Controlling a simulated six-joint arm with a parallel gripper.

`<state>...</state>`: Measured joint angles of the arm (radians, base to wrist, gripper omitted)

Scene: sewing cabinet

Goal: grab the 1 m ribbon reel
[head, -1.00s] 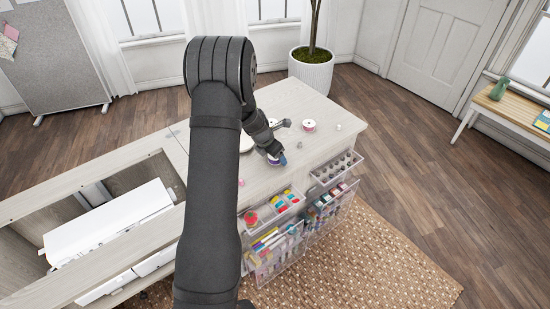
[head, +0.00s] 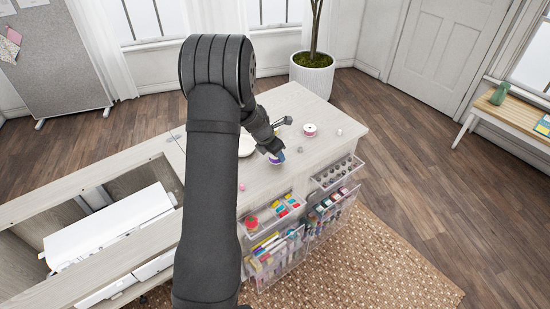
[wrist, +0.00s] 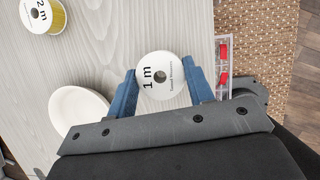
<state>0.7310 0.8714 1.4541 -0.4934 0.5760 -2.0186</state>
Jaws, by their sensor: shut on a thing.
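The 1 m ribbon reel (wrist: 160,90) shows its white round face, marked "1 m", in the wrist view. My gripper (wrist: 162,84) has its blue fingers on both sides of the reel and is shut on it. In the head view my gripper (head: 276,157) is over the cabinet top with the reel's purple edge (head: 279,159) showing at its tip. I cannot tell how far the reel is above the top.
A 2 m reel (wrist: 43,15) with yellow ribbon and a white bowl (wrist: 72,108) lie on the cabinet top (head: 285,105). A pink-ribbon reel (head: 310,130) stands at the right. Clear open bins (head: 272,215) with several sewing items line the front.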

